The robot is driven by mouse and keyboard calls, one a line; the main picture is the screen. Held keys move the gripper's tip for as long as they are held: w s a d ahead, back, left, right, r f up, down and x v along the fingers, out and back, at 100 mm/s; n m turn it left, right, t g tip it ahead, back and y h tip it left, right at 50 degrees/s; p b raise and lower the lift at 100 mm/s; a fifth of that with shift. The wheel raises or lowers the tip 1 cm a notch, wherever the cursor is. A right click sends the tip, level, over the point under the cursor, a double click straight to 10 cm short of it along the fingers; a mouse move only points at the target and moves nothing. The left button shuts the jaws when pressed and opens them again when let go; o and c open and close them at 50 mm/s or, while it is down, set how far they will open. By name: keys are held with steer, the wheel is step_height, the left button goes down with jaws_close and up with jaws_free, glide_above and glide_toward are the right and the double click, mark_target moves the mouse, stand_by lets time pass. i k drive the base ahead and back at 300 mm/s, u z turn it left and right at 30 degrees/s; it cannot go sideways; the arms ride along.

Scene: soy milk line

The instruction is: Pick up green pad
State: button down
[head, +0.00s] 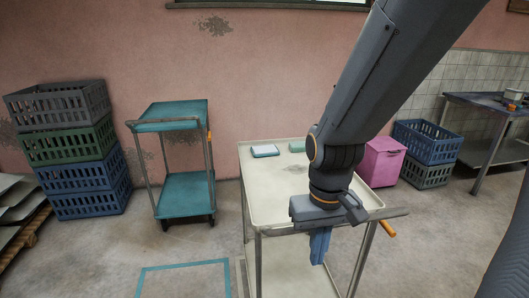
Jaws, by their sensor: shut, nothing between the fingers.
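The green pad (297,146) lies flat near the back edge of the cream-coloured cart (262,205), partly close behind my arm in the picture. A light blue and white pad (265,151) lies to its left on the same cart top. My gripper (319,262) points down at the near side of the cart, in front of its front rail. Its blue fingers are shut and hold nothing. It is well apart from the green pad, nearer to the camera.
A teal two-shelf cart (185,184) stands at the left, near stacked crates (80,148). A pink bin (383,162), blue and grey crates (428,143) and a metal table (490,108) stand at the right. The cart has raised rims and an orange-ended handle.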

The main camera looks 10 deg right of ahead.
mark_target(294, 147)
steer(key=z, duration=0.1)
steer(key=k, duration=0.95)
steer(key=u, duration=1.3)
steer(key=i, duration=3.3)
steer(key=z, duration=1.65)
steer(key=i, duration=0.9)
steer(key=z, duration=0.9)
